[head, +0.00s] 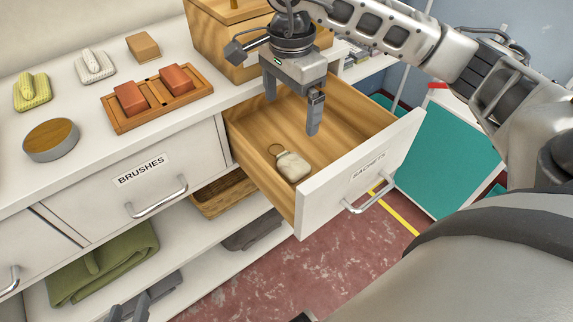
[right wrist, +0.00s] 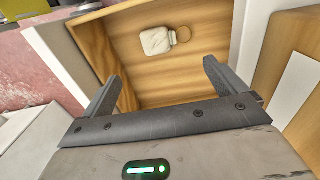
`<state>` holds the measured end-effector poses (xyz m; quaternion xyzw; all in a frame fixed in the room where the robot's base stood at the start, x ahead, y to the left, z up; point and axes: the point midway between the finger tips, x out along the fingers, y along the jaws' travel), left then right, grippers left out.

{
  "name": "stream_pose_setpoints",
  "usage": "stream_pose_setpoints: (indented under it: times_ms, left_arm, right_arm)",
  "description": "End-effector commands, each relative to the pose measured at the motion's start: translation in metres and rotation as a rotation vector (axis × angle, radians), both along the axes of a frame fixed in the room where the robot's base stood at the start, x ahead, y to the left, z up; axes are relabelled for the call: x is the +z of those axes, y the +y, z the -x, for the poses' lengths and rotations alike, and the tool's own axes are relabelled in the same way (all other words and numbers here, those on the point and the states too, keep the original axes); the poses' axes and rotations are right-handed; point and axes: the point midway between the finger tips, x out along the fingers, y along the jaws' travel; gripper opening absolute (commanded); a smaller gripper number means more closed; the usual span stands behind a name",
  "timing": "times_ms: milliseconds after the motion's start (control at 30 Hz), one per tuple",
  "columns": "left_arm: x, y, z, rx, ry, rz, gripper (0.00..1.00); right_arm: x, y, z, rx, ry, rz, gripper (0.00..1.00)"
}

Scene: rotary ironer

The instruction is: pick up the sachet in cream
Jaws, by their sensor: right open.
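The cream sachet (head: 292,167) with a small tan loop lies flat on the floor of the open wooden drawer (head: 345,122), near its front. It also shows in the right wrist view (right wrist: 156,41), beyond and between the fingertips. My right gripper (head: 292,112) points down over the drawer, above and behind the sachet. It is open and empty, and does not touch the sachet. My left gripper (head: 128,311) only partly shows at the bottom edge, low in front of the shelves, and its jaw state is unclear.
The drawer front (head: 360,170) labelled SACHETS stands pulled out. A closed BRUSHES drawer (head: 140,180) is on its left. The counter holds a wooden tray (head: 157,98) with two reddish blocks, brushes, a round tin (head: 51,140) and a wooden box (head: 225,45). A green cloth (head: 105,262) lies below.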

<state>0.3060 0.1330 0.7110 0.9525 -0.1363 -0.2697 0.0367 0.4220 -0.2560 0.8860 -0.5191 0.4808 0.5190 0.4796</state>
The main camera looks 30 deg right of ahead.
Motion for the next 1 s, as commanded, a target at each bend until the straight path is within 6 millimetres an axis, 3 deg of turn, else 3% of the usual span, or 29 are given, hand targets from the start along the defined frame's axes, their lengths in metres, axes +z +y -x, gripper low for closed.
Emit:
stream_pose_setpoints:
  times_ms: [400, 667, 1000]
  left_arm:
    - [-0.002, 0.0, 0.0, -0.001, 0.0, -0.001, 0.36]
    - [-0.001, 0.0, 0.0, -0.001, -0.002, -0.001, 0.36]
    - [-0.001, 0.0, 0.0, 0.0, -0.002, 0.0, 0.36]
  right_arm:
    - [-0.083, 0.0, 0.001, 0.0, 0.004, -0.001, 0.96]
    - [-0.102, 0.0, 0.001, 0.0, 0.003, -0.002, 0.96]
    - [-0.146, -0.003, 0.002, 0.0, 0.002, -0.002, 0.96]
